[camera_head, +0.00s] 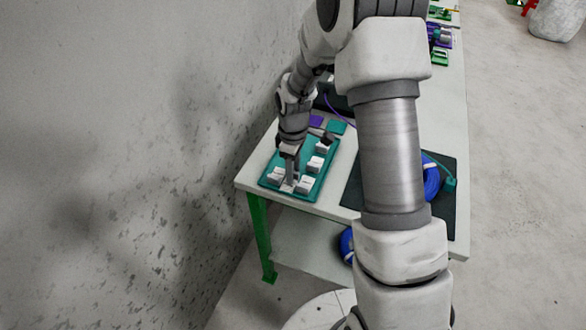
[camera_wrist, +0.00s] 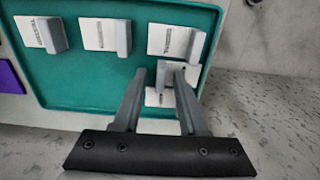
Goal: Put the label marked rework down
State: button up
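Several white label cards with grey upright tabs sit on a teal tray (camera_wrist: 75,95). Three stand in a row in the wrist view: a left label (camera_wrist: 33,31), a middle label (camera_wrist: 95,34) and a right label (camera_wrist: 165,38). Another label (camera_wrist: 157,99) lies below the right one, partly hidden by my fingers. My gripper (camera_wrist: 160,74) points down at this label with its fingers apart, one on either side of its small grey tab, and gaps seem to show. The print is too small to tell which label says rework. The tray also shows in the head view (camera_head: 297,152).
The tray lies on a pale table (camera_head: 330,205) close to a grey wall (camera_head: 150,130). A dark mat (camera_head: 352,190) with a coiled blue cable (camera_head: 431,180) lies to the right, partly behind my arm. A purple piece (camera_head: 316,120) and teal piece (camera_head: 337,127) lie beyond the tray.

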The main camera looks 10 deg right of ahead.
jog(key=shift+r, duration=0.15)
jog(key=s+d+r+m+t+p, duration=0.15)
jog(key=s+r, duration=0.25)
jog(key=r, duration=0.8)
jog(key=s+r+m+t+p, duration=0.1)
jog(key=s+r+m, duration=0.25)
jog(key=r, duration=0.85)
jog(key=s+r+m+t, duration=0.1)
jog(key=s+r+m, duration=0.1)
jog(key=s, duration=0.6)
jog(key=s+r+m+t, duration=0.2)
jog(key=s+r+m, duration=0.1)
jog(key=s, duration=0.5)
jog(key=shift+d+r+m, duration=0.3)
jog(key=shift+m, duration=0.3)
notch_tip(320, 180, up, 5)
jog(key=p, duration=0.4)
